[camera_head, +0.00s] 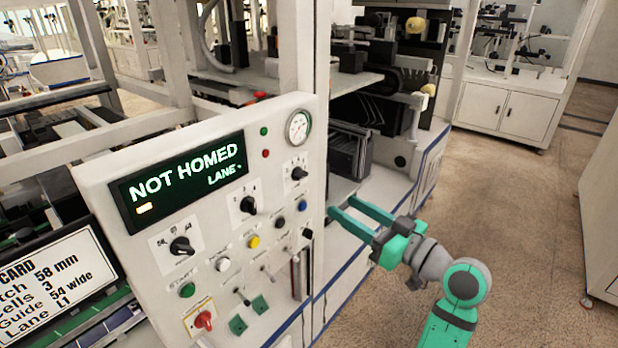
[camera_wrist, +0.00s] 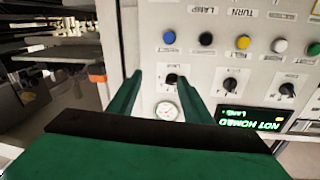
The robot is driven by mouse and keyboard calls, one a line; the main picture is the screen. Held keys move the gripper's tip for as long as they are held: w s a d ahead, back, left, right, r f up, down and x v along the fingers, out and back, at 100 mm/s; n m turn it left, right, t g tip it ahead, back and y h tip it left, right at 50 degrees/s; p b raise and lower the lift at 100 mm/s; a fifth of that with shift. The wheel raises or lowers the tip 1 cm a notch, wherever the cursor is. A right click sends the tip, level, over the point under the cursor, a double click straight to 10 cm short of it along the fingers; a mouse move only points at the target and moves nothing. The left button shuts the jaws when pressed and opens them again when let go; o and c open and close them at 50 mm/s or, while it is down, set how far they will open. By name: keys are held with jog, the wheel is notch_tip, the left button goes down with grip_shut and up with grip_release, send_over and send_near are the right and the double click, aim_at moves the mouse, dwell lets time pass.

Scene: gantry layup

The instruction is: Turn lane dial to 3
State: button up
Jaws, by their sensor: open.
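The control panel (camera_head: 215,215) carries three black dials in a row. The right dial (camera_head: 298,173), below the gauge, also shows in the wrist view (camera_wrist: 172,80); the others are the middle dial (camera_head: 248,205) and the left dial (camera_head: 182,245). Their labels are too small to read surely, so I cannot tell which is the lane dial. The display (camera_head: 178,178) reads "NOT HOMED" and "LANE -". My gripper (camera_head: 340,204) is open just right of the panel's edge. In the wrist view my gripper's fingers (camera_wrist: 163,76) frame the right dial; contact cannot be told.
Near the dials are the round gauge (camera_head: 298,128), a blue button (camera_head: 302,206), a yellow button (camera_head: 253,241), a green button (camera_head: 187,290) and a red rotary switch (camera_head: 203,320). A card (camera_head: 55,285) stands left. Open floor (camera_head: 510,185) lies to the right.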

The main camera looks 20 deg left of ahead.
aim_at(304, 175)
notch_tip(304, 175, up, 5)
jog(key=s+n+g, duration=0.2)
jog(key=n, duration=0.1)
jog(key=shift+y, duration=0.3)
jog(key=x, duration=1.1)
jog(key=shift+d, duration=0.1)
jog(key=c, duration=1.1)
